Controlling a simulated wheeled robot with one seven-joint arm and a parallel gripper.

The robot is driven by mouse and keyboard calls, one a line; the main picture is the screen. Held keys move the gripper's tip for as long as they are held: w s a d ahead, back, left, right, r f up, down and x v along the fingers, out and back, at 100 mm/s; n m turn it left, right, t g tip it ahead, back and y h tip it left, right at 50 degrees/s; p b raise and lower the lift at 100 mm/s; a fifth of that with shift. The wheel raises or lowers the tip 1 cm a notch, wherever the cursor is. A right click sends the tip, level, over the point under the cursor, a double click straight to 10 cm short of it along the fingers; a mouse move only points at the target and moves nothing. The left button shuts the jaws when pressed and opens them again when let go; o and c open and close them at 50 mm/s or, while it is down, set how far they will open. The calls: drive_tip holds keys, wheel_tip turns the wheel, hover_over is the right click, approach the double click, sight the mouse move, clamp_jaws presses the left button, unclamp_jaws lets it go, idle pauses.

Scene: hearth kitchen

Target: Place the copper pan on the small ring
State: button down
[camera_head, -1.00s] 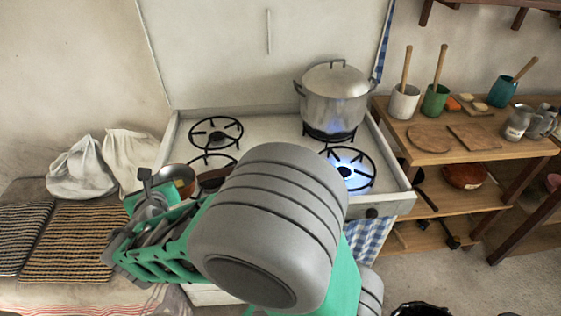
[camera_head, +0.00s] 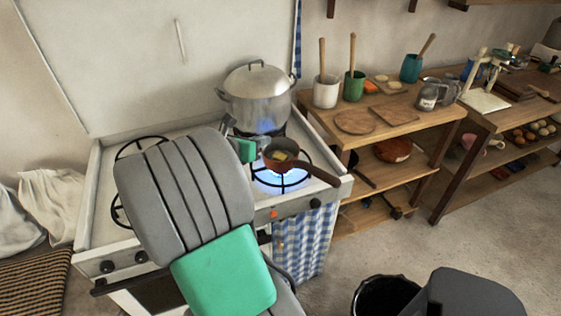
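The copper pan (camera_head: 284,158) is small, with a dark handle pointing to the lower right and something yellowish inside. It is over the back part of the front right ring (camera_head: 281,182), which burns with a blue flame. I cannot tell whether its base touches the ring's grate. My gripper (camera_head: 261,146) is at the pan's left rim, its green part just left of it. The fingers look shut on the rim, though my arm hides part of them. A left ring (camera_head: 128,150) is partly hidden by my arm. I cannot tell which ring is the small one.
A large lidded pot (camera_head: 257,98) stands on the back right ring, close behind the pan, over a blue flame. Right of the stove (camera_head: 331,186), a wooden shelf (camera_head: 428,118) holds utensil pots and boards. A black bin (camera_head: 385,298) stands on the floor.

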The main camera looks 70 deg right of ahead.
drive_tip(key=shift+s+d+r, duration=0.15)
drive_tip(key=shift+s+d, duration=0.15)
drive_tip(key=shift+s, duration=0.5)
drive_tip(key=w+d+f+p, duration=0.1)
drive_tip(key=w+d+f, duration=0.6)
drive_tip(key=d+f, duration=0.5)
drive_tip(key=shift+f, duration=0.6)
drive_tip(key=shift+s, duration=0.1)
drive_tip(key=c, duration=2.1)
unclamp_jaws()
drive_tip(key=shift+f, duration=0.15)
drive_tip(key=o, duration=0.5)
drive_tip(key=shift+c, duration=0.2)
